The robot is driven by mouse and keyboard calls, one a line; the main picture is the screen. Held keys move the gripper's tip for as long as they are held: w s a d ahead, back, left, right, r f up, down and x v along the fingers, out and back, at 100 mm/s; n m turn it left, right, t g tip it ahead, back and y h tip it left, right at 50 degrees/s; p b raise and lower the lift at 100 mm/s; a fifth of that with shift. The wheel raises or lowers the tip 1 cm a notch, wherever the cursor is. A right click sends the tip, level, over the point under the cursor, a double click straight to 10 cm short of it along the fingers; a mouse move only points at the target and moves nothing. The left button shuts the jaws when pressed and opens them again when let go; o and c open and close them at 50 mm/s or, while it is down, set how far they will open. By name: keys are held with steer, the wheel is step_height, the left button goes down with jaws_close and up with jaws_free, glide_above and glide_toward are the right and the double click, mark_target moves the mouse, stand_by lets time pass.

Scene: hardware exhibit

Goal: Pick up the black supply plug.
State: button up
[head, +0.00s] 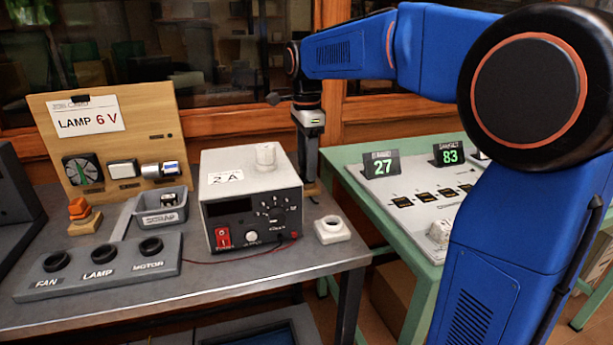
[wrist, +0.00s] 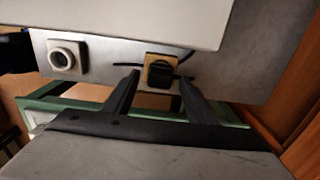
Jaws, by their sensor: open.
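The black supply plug (wrist: 160,73) sits on a tan square block on the grey bench, in the upper middle of the wrist view. In the head view I cannot make it out; the supply box and my gripper stand in that area. My gripper (wrist: 157,88) is open, its two dark fingers pointing at the plug, one tip to either side of it. I cannot tell whether either finger touches it. In the head view my gripper (head: 309,170) points down behind the right back corner of the grey supply box (head: 240,170).
A white round socket (head: 332,228) stands right of the supply box; it also shows in the wrist view (wrist: 63,57). Dark cable runs beside the plug. A green table (head: 345,165) with displays stands at the right. The scrap bin (head: 160,218) is left of the box.

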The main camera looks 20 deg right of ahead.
steer(key=shift+f, duration=0.2)
steer(key=c, duration=1.2)
steer(key=shift+o, duration=0.2)
step_height(320, 180, up, 18)
